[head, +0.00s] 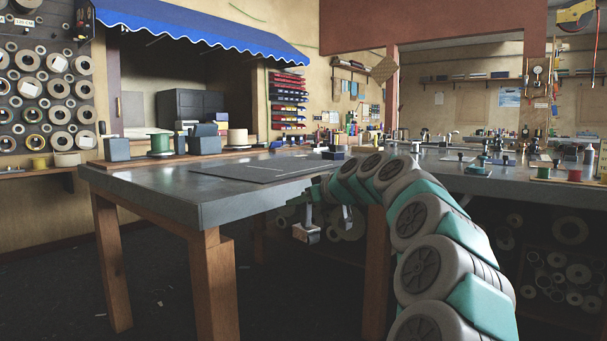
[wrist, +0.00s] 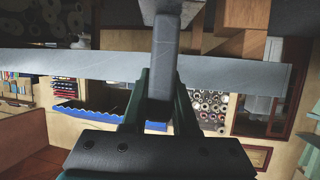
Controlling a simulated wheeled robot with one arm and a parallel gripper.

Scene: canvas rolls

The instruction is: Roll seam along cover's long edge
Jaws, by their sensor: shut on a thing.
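The cover appears as a flat dark grey sheet (head: 250,170) on the near table, with a thin light line across it. In the wrist view my gripper (wrist: 162,82) has its two teal fingers closed on the sides of a dark grey bar-like tool handle (wrist: 164,50). The handle runs upward to a wider light grey part (wrist: 172,8), cut off at the top edge. I cannot make out a roller wheel. In the head view my arm bends to the table's right end and largely hides the gripper.
The grey table top (head: 170,188) has bare room in front of the sheet. A green spool (head: 160,144), a cream spool (head: 238,138) and dark blocks (head: 117,149) stand along its back. A second bench (head: 450,172) with small items is at right. The table band (wrist: 60,64) crosses the wrist view.

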